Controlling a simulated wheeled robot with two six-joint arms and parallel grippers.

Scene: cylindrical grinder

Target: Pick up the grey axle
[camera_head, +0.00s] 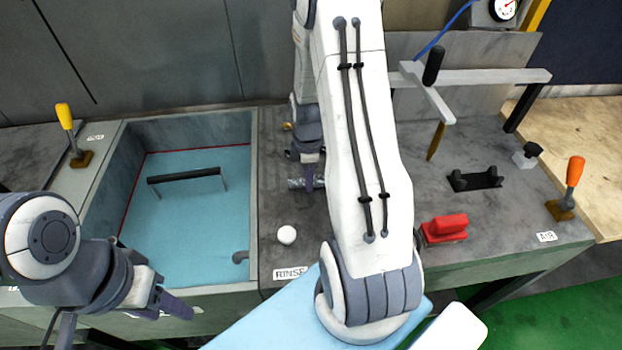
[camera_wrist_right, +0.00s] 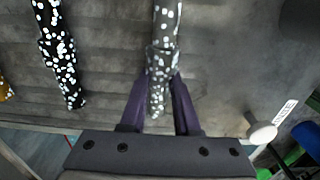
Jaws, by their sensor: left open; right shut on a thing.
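The grey axle (camera_wrist_right: 166,25), a grey bar with white speckles, lies between the two purple fingers of my right gripper (camera_wrist_right: 162,78) in the right wrist view. The fingers are shut on it near its lower end. In the head view the axle (camera_head: 296,183) shows as a short shiny piece beside my right gripper (camera_head: 310,180); my right arm hides much of the area. Whether the axle is clear of the surface, I cannot tell. My left gripper (camera_head: 168,306) is open and empty in front of the basin at lower left.
A black speckled axle (camera_wrist_right: 62,60) lies beside the grey one, with a gold piece (camera_wrist_right: 5,90) beyond it. A blue basin (camera_head: 190,210) with a black handle bar is at left. A white knob (camera_head: 287,235) stands near the front edge. A red block (camera_head: 445,229) is at right.

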